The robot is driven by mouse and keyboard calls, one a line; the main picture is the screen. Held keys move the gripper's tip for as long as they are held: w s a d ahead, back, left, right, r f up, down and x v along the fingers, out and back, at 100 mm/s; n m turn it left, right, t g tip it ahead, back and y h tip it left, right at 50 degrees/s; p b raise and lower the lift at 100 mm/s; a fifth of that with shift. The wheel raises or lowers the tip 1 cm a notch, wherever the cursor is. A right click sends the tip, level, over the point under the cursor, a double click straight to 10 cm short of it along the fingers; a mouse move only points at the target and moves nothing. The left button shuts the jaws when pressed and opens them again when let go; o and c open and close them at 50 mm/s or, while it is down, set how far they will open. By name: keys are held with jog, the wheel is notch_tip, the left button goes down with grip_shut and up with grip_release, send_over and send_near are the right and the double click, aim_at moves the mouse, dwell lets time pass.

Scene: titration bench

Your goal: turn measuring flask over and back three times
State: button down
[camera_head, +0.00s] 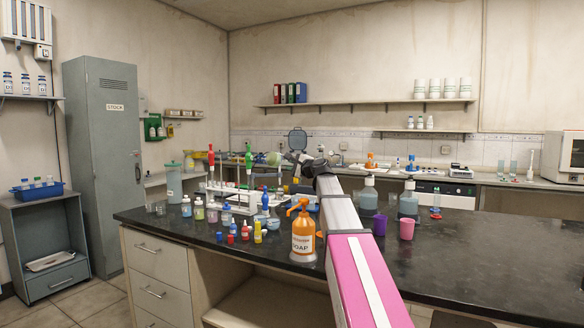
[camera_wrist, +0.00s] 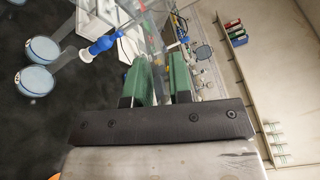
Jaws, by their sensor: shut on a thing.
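My gripper (camera_head: 292,157) is held out over the far part of the dark bench, at the end of my arm. It is shut on the measuring flask (camera_head: 268,158), a clear, greenish glass vessel that lies about level in the air, to the left of the gripper. In the wrist view the two green finger pads of my gripper (camera_wrist: 161,68) stand a little apart, with clear glass of the flask (camera_wrist: 153,40) at their tips. The pads and the picture's edge hide most of the flask there. Its stopper and liquid level cannot be made out.
A white burette stand (camera_head: 240,205) with green- and red-topped burettes is below and left of the flask. Small bottles, an orange soap bottle (camera_head: 303,235) and pink cup (camera_head: 407,229) crowd the bench (camera_head: 470,265). Its right front is clear.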

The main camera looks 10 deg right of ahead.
jog(key=n, duration=0.5)
jog(key=shift+r, duration=0.1)
jog(key=n, duration=0.5)
jog(key=shift+n, duration=0.4)
jog(key=n, duration=0.5)
jog(key=shift+r+n, duration=0.1)
jog(key=shift+n, duration=0.2)
jog(key=n, duration=0.5)
jog(key=shift+a+n, duration=0.1)
jog(key=shift+n, duration=0.2)
